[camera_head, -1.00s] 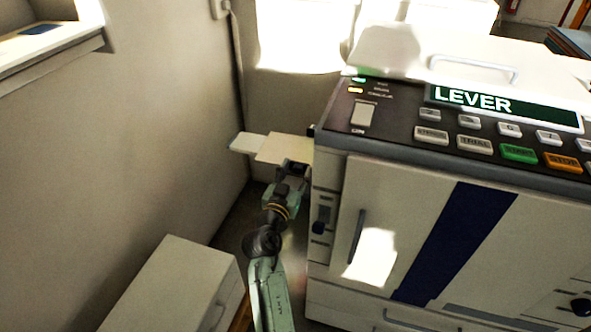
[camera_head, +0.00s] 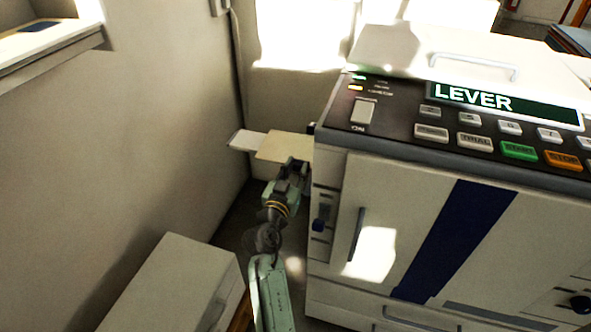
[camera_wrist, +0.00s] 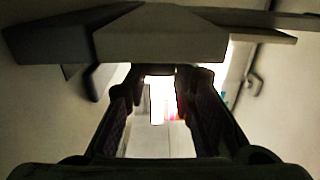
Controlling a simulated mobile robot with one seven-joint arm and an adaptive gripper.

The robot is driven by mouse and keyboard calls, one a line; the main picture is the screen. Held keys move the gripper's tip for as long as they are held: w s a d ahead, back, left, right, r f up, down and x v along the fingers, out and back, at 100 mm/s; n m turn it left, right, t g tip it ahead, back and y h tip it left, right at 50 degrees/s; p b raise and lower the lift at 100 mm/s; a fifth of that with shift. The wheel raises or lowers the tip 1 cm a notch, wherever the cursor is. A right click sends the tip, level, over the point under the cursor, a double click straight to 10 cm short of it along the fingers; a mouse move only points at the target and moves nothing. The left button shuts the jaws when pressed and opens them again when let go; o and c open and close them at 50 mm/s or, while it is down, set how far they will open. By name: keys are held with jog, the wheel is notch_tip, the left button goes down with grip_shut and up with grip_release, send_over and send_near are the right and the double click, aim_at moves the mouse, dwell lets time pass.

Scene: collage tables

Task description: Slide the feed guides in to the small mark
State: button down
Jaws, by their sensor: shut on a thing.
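The feed tray (camera_head: 242,140) sticks out from the left side of the printing machine, with a tan sheet or stack (camera_head: 284,147) on it. My gripper (camera_head: 295,166) is at the tray's near edge, close against the machine. In the wrist view my gripper (camera_wrist: 163,74) has its fingers closed in on a small dark part (camera_wrist: 158,69) below a broad grey slab (camera_wrist: 160,38). This part seems to be a feed guide; its full shape is hidden. I cannot make out the small mark or the other guide.
The machine (camera_head: 400,190) stands close on the right, its display (camera_head: 500,104) reading LEVER. A wall (camera_head: 130,130) rises at the left, with a low white cabinet (camera_head: 170,285) in front. A narrow floor gap lies between.

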dwell(0.4)
jog(key=shift+w+f+b, duration=0.15)
jog(key=shift+w+b, duration=0.05)
jog(key=shift+b, duration=0.65)
jog(key=c, duration=1.4)
grip_release()
jog(key=shift+o, duration=0.2)
